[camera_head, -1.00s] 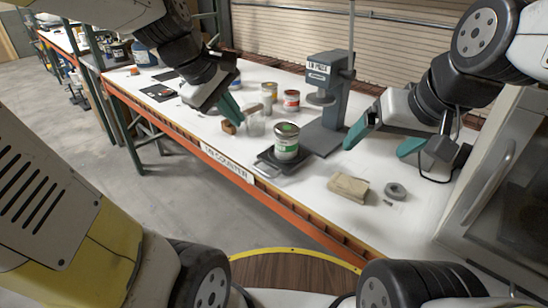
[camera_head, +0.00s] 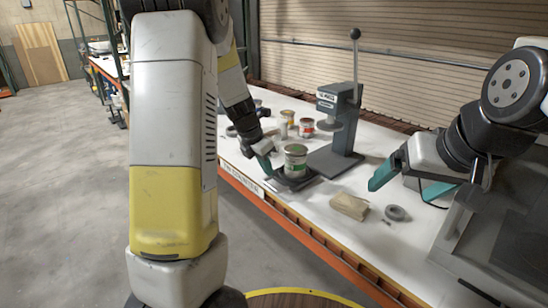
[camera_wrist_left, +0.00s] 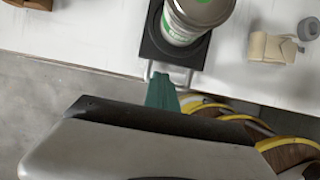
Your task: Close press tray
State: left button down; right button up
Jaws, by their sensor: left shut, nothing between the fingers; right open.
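The press (camera_head: 342,128) is a grey stand with a lever on the counter. Its black tray (camera_wrist_left: 153,46) sticks out towards the counter's front edge, with a can with a green label (camera_head: 295,163) standing upright on it. The can also shows in the left wrist view (camera_wrist_left: 190,22). The tray's pale handle (camera_wrist_left: 148,70) is at its front. My left gripper (camera_head: 266,163) is shut and empty, its teal fingertips (camera_wrist_left: 162,90) at the handle; I cannot tell if they touch it. My right gripper (camera_head: 410,186) is open and empty above the counter's right side.
A tan block (camera_head: 349,206) and a grey roll (camera_head: 396,213) lie right of the tray. Several cans, one with a red label (camera_head: 306,127), stand behind it. A grey cabinet (camera_head: 490,245) is at the right.

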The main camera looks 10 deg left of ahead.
pick_arm(q)
jog(key=shift+x, duration=2.15)
jog(key=w+d, duration=0.3)
jog(key=w, duration=0.1)
jog(key=w+d, duration=0.3)
jog(key=w, duration=0.1)
jog(key=w+d, duration=0.4)
jog(key=w, duration=0.1)
jog(key=shift+w+d+r, duration=0.15)
jog(key=shift+w+d, duration=0.25)
jog(key=shift+w, duration=0.05)
